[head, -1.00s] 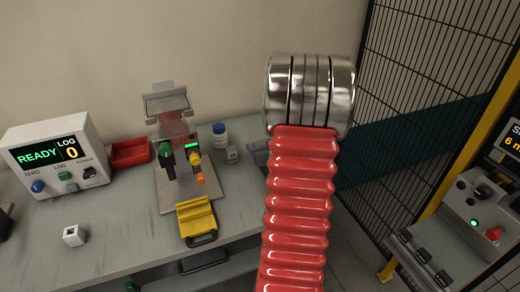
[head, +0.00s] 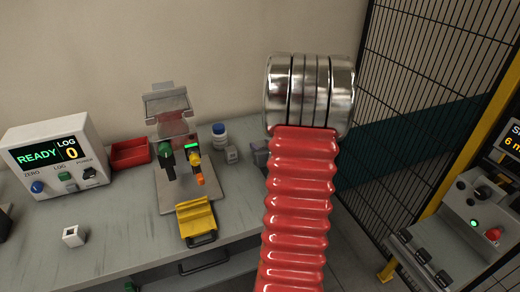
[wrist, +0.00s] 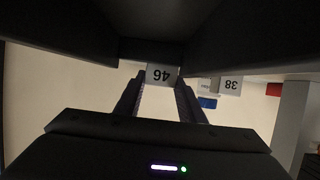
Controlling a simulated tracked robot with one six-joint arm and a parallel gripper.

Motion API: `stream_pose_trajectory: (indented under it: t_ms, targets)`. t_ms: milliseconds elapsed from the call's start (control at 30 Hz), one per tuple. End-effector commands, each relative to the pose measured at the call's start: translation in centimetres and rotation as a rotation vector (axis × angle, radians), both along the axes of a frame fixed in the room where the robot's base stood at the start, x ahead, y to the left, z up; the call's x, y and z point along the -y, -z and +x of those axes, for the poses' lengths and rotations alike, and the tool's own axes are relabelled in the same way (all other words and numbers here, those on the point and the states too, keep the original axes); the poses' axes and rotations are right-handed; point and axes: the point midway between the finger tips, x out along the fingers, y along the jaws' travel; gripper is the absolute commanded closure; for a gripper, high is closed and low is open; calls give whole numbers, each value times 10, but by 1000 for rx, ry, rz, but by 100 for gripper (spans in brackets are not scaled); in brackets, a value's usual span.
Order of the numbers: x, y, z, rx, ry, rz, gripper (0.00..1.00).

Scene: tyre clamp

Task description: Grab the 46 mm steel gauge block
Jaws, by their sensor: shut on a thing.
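The steel gauge block marked 46 (wrist: 162,74) shows in the wrist view, its number upside down, between the two fingertips of my gripper (wrist: 161,84). The fingers are shut on its sides. Only its marked face shows. In the head view my red bellows arm hides most of the gripper. A small grey-purple shape shows just left of the arm there, and I cannot tell whether it is block or finger.
A block marked 38 (wrist: 231,85) stands close to the right in the wrist view. A blue-lidded bottle (head: 219,135), a red tray (head: 130,153), a clamp fixture (head: 176,150) and a READY display box (head: 55,155) stand on the grey bench (head: 120,235). A mesh fence (head: 420,60) is at right.

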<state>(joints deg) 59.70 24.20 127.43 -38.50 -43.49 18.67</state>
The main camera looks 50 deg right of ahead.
Motion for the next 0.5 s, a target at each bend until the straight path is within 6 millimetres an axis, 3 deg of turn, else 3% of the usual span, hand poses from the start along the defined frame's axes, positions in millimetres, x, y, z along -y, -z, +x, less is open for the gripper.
stream_pose_trajectory:
  t_ms: [267,500]
  targets:
    - [1,-6,0,1,1,-2,94]
    - [1,-33,0,2,1,-6,94]
